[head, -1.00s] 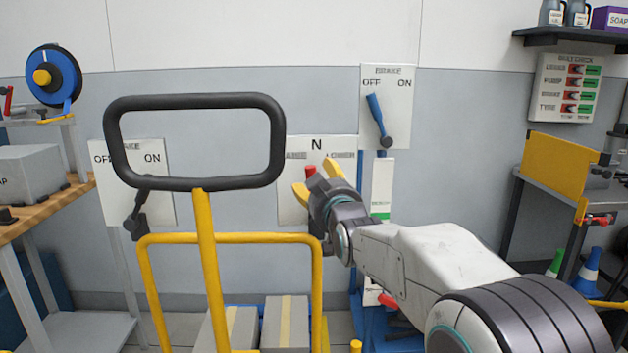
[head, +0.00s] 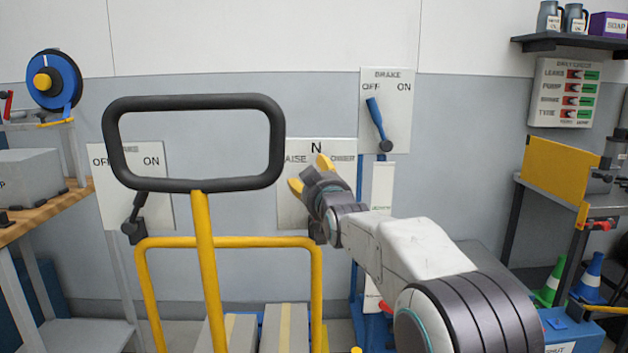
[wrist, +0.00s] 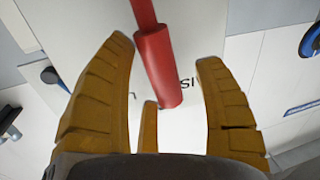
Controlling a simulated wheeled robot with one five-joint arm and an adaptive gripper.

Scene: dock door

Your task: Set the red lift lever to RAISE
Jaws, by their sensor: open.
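The red lift lever (wrist: 160,65) shows in the wrist view as a red shaft with a thicker handle. Its handle lies between the two yellow fingers of my gripper (wrist: 166,52), with gaps on both sides. In the head view my gripper (head: 310,174) is open in front of the white lever panel (head: 288,213). That panel reads N at the top, RAISE at the left and LOWER at the right, both partly covered. The lever is hidden behind my gripper in the head view, so its exact setting cannot be told.
A blue lever (head: 376,122) on the BRAKE panel (head: 398,140) is just right and above. A dark lever (head: 135,215) is on an OFF/ON panel at left. A black-handled yellow cart frame (head: 205,260) stands in front. Open wall lies right of the brake panel.

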